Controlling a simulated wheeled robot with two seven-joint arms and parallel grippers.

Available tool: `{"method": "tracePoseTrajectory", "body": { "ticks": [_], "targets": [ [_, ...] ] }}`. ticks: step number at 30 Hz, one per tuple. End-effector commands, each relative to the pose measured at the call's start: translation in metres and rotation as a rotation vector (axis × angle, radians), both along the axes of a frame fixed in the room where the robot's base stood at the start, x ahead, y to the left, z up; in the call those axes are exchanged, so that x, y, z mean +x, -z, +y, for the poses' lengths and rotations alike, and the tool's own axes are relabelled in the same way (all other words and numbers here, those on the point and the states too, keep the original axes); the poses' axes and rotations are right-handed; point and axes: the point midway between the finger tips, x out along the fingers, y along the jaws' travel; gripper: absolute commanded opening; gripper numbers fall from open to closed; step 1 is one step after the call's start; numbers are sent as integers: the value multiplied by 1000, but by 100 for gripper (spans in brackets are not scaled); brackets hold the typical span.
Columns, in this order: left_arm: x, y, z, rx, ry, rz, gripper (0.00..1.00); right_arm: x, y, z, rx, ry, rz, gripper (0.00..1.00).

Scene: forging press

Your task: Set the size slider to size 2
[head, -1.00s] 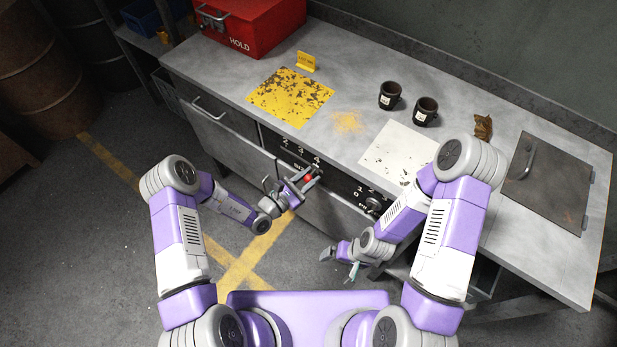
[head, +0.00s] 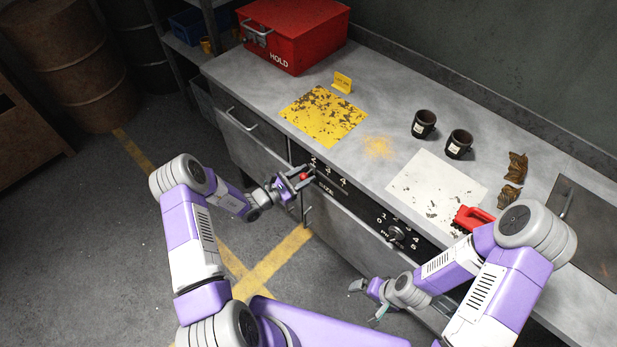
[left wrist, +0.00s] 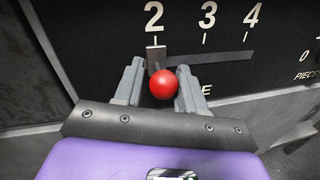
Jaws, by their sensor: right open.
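The size slider has a red ball knob (left wrist: 164,85) on a dark stem. In the left wrist view the stem's pointer (left wrist: 156,54) lines up with the mark under the 2, at the left end of its slot (left wrist: 225,57). The red knob (head: 304,176) also shows in the head view, in front of the black panel (head: 340,193). My left gripper (head: 296,179) has its fingers on both sides of the knob, with a gap at the left finger; in the left wrist view (left wrist: 160,80) they stand apart. My right gripper (head: 364,303) is open and empty, low in front of the bench.
A round dial (head: 397,233) sits further right on the panel. On the bench are a red HOLD box (head: 293,35), two dark mugs (head: 424,124), a yellow plate (head: 322,117), a pale plate (head: 435,188) and a red-handled thing (head: 474,216). Floor left of the bench is clear.

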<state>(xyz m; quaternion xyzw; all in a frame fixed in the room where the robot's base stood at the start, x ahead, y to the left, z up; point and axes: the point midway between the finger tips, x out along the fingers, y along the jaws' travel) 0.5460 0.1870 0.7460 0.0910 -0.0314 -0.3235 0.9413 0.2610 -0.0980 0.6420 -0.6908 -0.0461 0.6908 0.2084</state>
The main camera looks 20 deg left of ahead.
Motion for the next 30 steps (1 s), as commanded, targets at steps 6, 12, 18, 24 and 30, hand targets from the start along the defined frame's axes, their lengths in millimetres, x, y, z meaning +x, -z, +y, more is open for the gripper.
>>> {"method": "tracePoseTrajectory", "body": {
  "ticks": [6, 12, 18, 24, 30],
  "targets": [
    [1, 0, 1, 4, -3, -1, 56, 0, 0, 0, 0, 0, 0, 96],
    [0, 0, 1, 2, 0, 0, 56, 0, 0, 0, 0, 0, 0, 96],
    [-17, -1, 16, 2, -4, 1, 56, 0, -6, 0, 0, 0, 0, 96],
    [-44, -1, 37, 4, -5, 1, 56, 0, -11, 0, 0, 0, 0, 96],
    [-58, -1, 47, 3, -4, -1, 56, 0, -13, 0, 0, 0, 0, 96]
  ]
}}
